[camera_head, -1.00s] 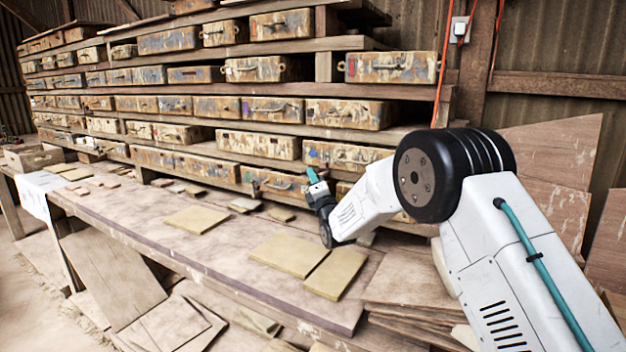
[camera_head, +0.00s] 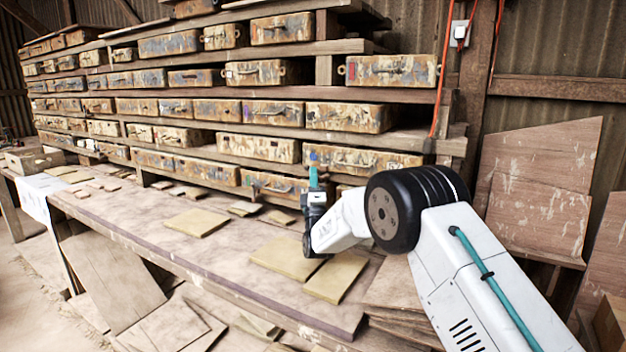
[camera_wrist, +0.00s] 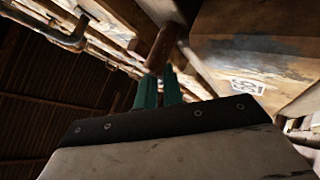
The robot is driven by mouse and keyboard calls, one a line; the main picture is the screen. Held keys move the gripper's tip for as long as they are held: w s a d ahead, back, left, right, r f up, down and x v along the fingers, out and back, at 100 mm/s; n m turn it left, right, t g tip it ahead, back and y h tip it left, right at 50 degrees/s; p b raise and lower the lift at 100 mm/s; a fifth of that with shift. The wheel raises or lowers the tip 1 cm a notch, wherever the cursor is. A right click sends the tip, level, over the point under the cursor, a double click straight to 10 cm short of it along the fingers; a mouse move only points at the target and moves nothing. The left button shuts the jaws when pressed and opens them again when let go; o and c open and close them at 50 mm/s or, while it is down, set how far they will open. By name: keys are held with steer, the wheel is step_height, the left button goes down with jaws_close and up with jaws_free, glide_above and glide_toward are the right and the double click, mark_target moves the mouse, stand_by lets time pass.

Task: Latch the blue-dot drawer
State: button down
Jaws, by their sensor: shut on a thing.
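The blue-dot drawer (camera_head: 365,161) is a worn, rusty tan drawer on a lower shelf at centre right. A blue mark (camera_head: 313,157) shows at its left end. My gripper (camera_head: 313,171) points up in front of that left end, its teal fingers just below the blue mark. In the wrist view, the teal fingers (camera_wrist: 159,84) are close together, with a brown round peg (camera_wrist: 163,45) at their tips. They are shut on this peg, though the exact contact is dark and partly hidden. A drawer-like face (camera_wrist: 245,60) with a black-and-white label is to the right.
A workbench (camera_head: 150,222) runs below, with flat tiles (camera_head: 287,257) under my arm. Loose boards (camera_head: 540,185) lean on the right wall.

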stand_by(0.3)
steer(key=c, duration=1.5)
jaws_free()
steer(key=shift+s+f, duration=0.1)
steer(key=s, duration=0.4)
steer(key=s+d+f, duration=0.1)
steer(key=s, duration=0.4)
steer(key=s+d+f, duration=0.1)
steer(key=s, duration=0.4)
steer(key=shift+w, duration=0.1)
